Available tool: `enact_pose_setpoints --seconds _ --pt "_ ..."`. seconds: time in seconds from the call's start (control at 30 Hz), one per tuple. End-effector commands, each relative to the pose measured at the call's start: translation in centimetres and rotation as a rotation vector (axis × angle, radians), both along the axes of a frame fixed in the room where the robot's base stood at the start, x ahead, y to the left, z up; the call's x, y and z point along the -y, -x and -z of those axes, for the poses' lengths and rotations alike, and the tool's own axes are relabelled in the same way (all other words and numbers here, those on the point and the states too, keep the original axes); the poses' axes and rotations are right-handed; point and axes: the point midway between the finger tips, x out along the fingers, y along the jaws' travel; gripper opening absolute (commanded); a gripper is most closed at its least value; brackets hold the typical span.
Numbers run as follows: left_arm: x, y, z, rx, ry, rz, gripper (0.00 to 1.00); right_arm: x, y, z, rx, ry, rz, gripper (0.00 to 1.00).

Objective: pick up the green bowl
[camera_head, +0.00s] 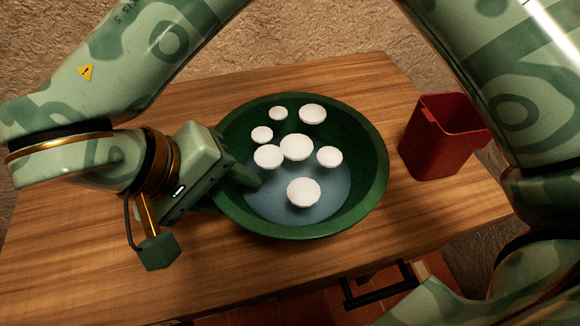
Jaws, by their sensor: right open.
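The large round green bowl (376,197) stands upright on the wooden table. Several small white round pieces sit inside it over a blue-grey bottom. My right gripper (233,192) is at the bowl's left rim, with its jaws apart. One finger reaches over the rim into the bowl and the other is at the outer side, partly hidden. I cannot tell whether the fingers touch the wall. My left gripper is not in view; an arm link of mine shows at the right edge.
A dark red square container (432,150) stands on the table to the right of the bowl, with a small gap. The wooden table (90,285) is bare at the front left. A dark handle (380,293) shows below the table's front edge.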

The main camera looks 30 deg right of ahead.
Motion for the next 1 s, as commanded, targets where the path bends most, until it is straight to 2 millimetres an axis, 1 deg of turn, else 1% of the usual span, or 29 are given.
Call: enact_pose_setpoints --seconds 0.03,0.27,0.3,0.37,0.4,0.43,0.77,0.87,0.93,1.0 --pt "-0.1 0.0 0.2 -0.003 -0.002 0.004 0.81 0.2 0.0 0.5 -0.001 -0.001 0.0 0.41" --pt "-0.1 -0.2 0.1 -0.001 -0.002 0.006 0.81 0.4 0.0 0.4 0.004 -0.001 -0.001 0.41" --pt "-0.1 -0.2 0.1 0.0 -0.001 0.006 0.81 0.4 0.0 0.4 0.004 -0.001 0.0 0.35" --pt "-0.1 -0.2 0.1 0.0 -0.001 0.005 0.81 0.4 0.0 0.4 0.004 -0.001 0.0 0.18" --pt "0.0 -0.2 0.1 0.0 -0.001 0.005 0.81 0.4 0.0 0.4 0.004 -0.001 0.0 0.07" --pt "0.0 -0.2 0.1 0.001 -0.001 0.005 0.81 0.4 0.0 0.4 0.004 -0.001 0.0 0.0" --pt "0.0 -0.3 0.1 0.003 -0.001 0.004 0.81 0.4 0.0 0.2 0.004 0.0 0.001 0.0" --pt "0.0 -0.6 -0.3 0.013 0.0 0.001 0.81 0.4 0.0 -0.8 0.008 0.0 0.002 0.0" --pt "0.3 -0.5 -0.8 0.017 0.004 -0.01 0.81 0.4 0.0 -2.2 0.012 0.001 0.004 0.0" --pt "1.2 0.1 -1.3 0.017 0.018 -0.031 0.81 0.4 0.1 -3.8 0.014 0.001 0.003 0.0"
